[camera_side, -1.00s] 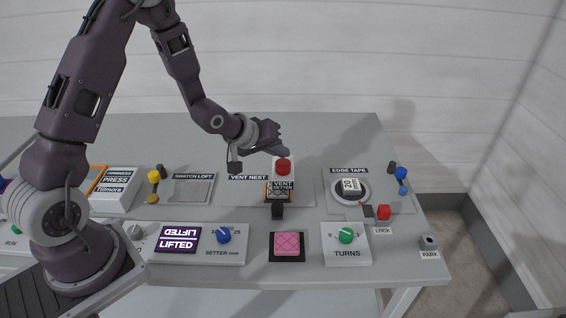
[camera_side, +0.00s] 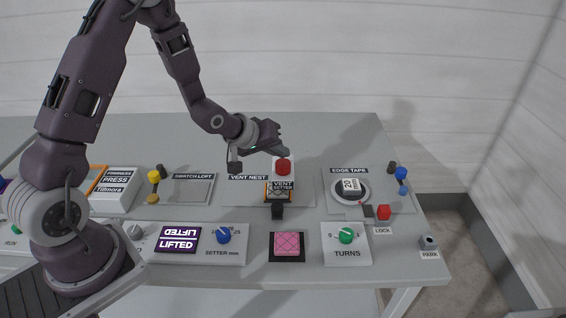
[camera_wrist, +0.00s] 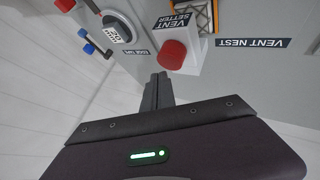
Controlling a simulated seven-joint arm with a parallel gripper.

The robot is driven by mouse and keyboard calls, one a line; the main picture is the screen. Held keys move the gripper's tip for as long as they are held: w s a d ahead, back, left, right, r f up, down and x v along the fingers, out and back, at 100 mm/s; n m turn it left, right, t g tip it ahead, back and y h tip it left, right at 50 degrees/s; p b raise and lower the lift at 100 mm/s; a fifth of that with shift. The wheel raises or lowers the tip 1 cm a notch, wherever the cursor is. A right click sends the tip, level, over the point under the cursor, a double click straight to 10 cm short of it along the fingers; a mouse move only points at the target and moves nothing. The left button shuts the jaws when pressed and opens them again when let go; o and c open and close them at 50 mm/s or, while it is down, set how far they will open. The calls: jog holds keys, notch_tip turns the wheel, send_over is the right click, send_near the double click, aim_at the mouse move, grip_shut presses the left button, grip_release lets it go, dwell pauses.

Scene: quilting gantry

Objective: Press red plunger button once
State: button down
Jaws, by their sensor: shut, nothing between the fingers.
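The red plunger button (camera_side: 283,167) is a round red cap on top of the white vent setter (camera_side: 282,188), which stands on the vent nest plate. In the wrist view the red button (camera_wrist: 172,54) lies just beyond my fingertips, on the white vent setter body (camera_wrist: 190,45). My gripper (camera_side: 282,150) is shut and empty, with its tips just above and behind the button in the side view. In the wrist view my shut fingers (camera_wrist: 160,78) end a little short of the button. A small gap seems to show between them, but I cannot tell its depth.
The edge tape dial (camera_side: 350,189) with blue knobs and a red lock block (camera_side: 384,212) stand to the right. A pink quilted pad (camera_side: 287,244), the green turns knob (camera_side: 346,235) and the blue setter knob (camera_side: 224,235) are in front. The table behind is clear.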

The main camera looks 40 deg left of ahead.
aim_at(280, 165)
jog(key=shift+f, duration=0.4)
jog(key=shift+f, duration=1)
dwell(1.2)
jog(key=shift+r, duration=1.4)
jog(key=shift+r, duration=2.5)
